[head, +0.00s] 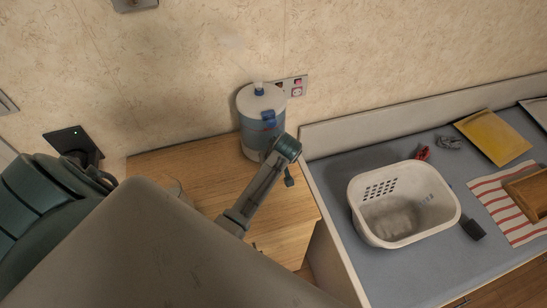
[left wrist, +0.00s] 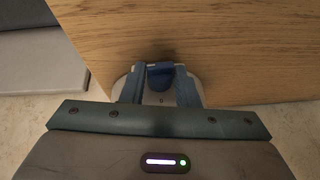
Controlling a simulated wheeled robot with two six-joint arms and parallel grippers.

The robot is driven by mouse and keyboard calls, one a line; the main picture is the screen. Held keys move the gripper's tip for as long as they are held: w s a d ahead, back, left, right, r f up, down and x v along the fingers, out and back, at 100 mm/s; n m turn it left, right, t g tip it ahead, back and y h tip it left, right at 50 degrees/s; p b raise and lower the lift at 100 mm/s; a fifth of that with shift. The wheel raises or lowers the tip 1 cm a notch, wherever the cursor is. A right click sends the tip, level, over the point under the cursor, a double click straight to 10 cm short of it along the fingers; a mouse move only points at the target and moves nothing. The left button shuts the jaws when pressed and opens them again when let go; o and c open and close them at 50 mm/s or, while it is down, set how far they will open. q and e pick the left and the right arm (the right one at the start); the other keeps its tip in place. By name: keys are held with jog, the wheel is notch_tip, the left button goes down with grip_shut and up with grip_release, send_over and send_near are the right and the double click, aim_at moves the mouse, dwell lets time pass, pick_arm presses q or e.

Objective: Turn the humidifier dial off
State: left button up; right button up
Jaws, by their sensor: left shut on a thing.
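The humidifier (head: 250,103) is a white and blue-grey cylinder with a blue nozzle on top. It stands upright on the wooden cabinet top, against the wall. A pale rounded part of the humidifier (left wrist: 197,83) shows around the fingers. The dial's marked setting cannot be read. My right gripper is in neither view.
The wooden cabinet top (head: 195,157) is mostly clear around the humidifier. A wall socket (head: 297,88) is behind it. To the right, a grey surface (head: 335,155) holds a white basket (head: 385,228), a yellow folder (head: 493,138) and a striped cloth (head: 490,196).

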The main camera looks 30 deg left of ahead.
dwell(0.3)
pick_arm(q)
jog(key=o, duration=0.9)
jog(key=shift+o, duration=0.2)
jog(key=shift+r, duration=0.1)
jog(key=b+v, duration=0.2)
jog(key=v, duration=0.8)
jog(key=shift+s+d+r+b, duration=0.2)
jog(key=shift+r+b, duration=0.1)
jog(key=shift+b, duration=0.1)
